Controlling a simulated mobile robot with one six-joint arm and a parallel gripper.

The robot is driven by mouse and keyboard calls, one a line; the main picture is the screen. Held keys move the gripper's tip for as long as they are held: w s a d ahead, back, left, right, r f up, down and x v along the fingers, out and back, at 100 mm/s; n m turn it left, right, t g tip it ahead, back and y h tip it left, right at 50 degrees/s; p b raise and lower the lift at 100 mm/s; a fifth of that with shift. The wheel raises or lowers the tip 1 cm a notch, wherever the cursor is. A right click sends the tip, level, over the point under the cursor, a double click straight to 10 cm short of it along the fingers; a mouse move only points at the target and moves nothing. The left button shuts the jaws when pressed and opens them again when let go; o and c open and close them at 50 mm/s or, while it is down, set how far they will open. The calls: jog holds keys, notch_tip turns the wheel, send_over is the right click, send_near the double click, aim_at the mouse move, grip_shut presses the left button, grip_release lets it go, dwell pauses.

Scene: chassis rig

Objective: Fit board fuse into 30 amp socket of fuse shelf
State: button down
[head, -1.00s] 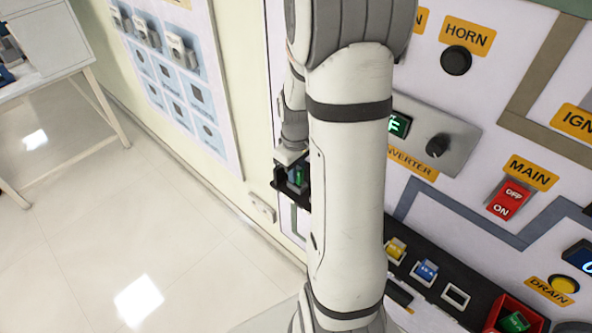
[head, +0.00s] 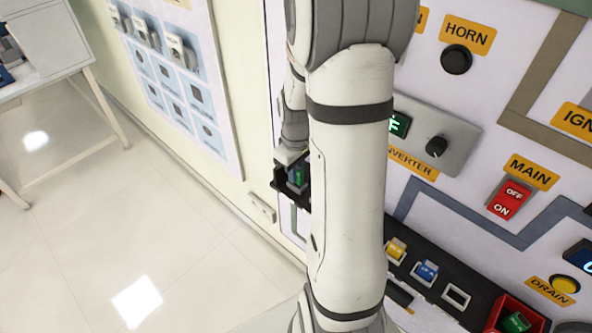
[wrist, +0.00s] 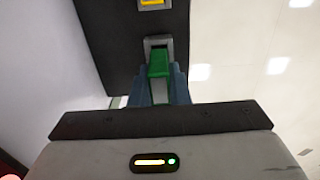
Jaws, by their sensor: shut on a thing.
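My gripper (head: 293,178) is shut on a green board fuse (head: 299,175), left of my arm in the head view. In the wrist view the green fuse (wrist: 159,64) stands between the two blue-grey fingers of my gripper (wrist: 160,75). Its far end overlaps a grey-rimmed socket (wrist: 158,41) on the dark fuse shelf (wrist: 118,50); I cannot tell whether it is inside or only in front. A yellow fuse (wrist: 152,3) sits beyond that socket. In the head view the shelf (head: 420,246) shows at lower right, partly hidden by my arm. No 30 amp label is readable.
On the shelf are a yellow fuse (head: 396,249), a blue fuse (head: 426,271) and an empty white-rimmed socket (head: 456,296). A red bin (head: 500,306) holds another green piece (head: 516,323). Switches and knobs stand out from the panel. Open floor lies left.

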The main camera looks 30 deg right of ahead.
jog(key=shift+f+b, duration=0.6)
jog(key=shift+f, duration=0.15)
jog(key=c, duration=1.3)
grip_release()
notch_tip(320, 180, up, 8)
jog(key=shift+f, duration=0.1)
